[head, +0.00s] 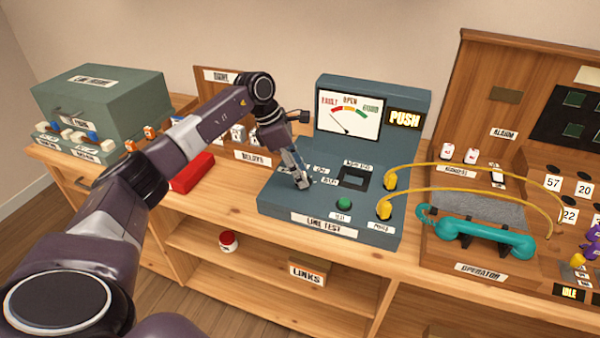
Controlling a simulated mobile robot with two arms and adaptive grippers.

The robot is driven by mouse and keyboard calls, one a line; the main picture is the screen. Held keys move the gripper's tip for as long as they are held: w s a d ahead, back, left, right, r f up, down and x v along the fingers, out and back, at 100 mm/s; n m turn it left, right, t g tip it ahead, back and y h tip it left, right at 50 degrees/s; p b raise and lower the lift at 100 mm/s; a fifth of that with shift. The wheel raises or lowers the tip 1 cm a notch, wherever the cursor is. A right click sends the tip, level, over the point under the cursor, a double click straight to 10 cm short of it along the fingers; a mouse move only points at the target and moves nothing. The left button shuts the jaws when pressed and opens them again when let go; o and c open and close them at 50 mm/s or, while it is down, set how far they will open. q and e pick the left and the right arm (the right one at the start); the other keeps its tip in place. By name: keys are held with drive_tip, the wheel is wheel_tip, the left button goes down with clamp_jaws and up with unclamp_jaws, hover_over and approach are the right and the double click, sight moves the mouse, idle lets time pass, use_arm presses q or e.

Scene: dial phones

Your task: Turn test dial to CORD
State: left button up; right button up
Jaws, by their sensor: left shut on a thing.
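The grey-blue line test box (330,233) stands on the wooden bench. Its meter (349,115) has coloured zones, with the needle at the left, red end, and a lit PUSH sign (404,118) beside it. My left gripper (301,182) reaches down onto the left part of the sloped panel and is shut on the test dial there. The gripper hides the dial, so I cannot read its setting. Small white labels sit around the fingertips; I cannot read them all. A green button (344,203) is right of the gripper. My right gripper is not in view.
Yellow cords run from plugs (384,209) on the box to the operator board (480,268), where a teal handset (478,235) lies. A red box (192,172) and green case (98,100) are at left. A jar (228,240) and LINKS box (306,272) sit on the shelf below.

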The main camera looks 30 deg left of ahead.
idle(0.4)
use_arm(q)
drive_tip(key=o, duration=1.2)
drive_tip(key=shift+c, duration=0.2)
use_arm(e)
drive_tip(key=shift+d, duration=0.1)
use_arm(q)
drive_tip(key=v, duration=1.2)
